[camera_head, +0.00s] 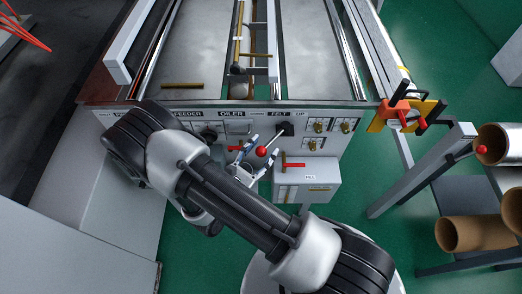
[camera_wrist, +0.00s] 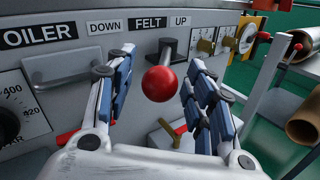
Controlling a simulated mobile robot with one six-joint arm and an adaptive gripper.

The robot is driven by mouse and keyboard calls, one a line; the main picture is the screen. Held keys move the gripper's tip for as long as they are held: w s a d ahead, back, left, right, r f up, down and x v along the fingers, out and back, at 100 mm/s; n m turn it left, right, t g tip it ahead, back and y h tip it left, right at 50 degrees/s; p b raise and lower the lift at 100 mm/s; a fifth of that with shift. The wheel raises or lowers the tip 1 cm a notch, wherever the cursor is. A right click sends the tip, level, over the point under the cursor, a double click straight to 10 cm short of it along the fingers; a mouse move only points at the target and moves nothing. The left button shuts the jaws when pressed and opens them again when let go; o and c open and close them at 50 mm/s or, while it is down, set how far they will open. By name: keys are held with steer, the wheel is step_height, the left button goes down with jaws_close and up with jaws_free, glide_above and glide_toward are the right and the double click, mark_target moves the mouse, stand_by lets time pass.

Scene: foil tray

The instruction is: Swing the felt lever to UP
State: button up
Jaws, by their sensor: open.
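The felt lever has a red ball knob (camera_head: 262,152) on a shaft from a black pivot (camera_head: 285,129), on the panel under the FELT label (camera_wrist: 148,23). In the head view its shaft slants down and left from the pivot. In the wrist view the knob (camera_wrist: 160,84) is large and slightly left of the pivot. The UP label (camera_wrist: 180,20) is right of FELT, the DOWN label (camera_wrist: 105,26) left. My gripper (camera_wrist: 160,66) is open, its fingers on either side of the knob with visible gaps. Contact is not seen.
A grey bar handle (camera_wrist: 62,70) and a dial (camera_wrist: 20,105) are left of the lever. A box with a red handle (camera_head: 293,165) is below. A rack with cardboard rolls (camera_head: 468,233) stands at right.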

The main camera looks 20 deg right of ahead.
steer(key=shift+c, duration=0.5)
jaws_close()
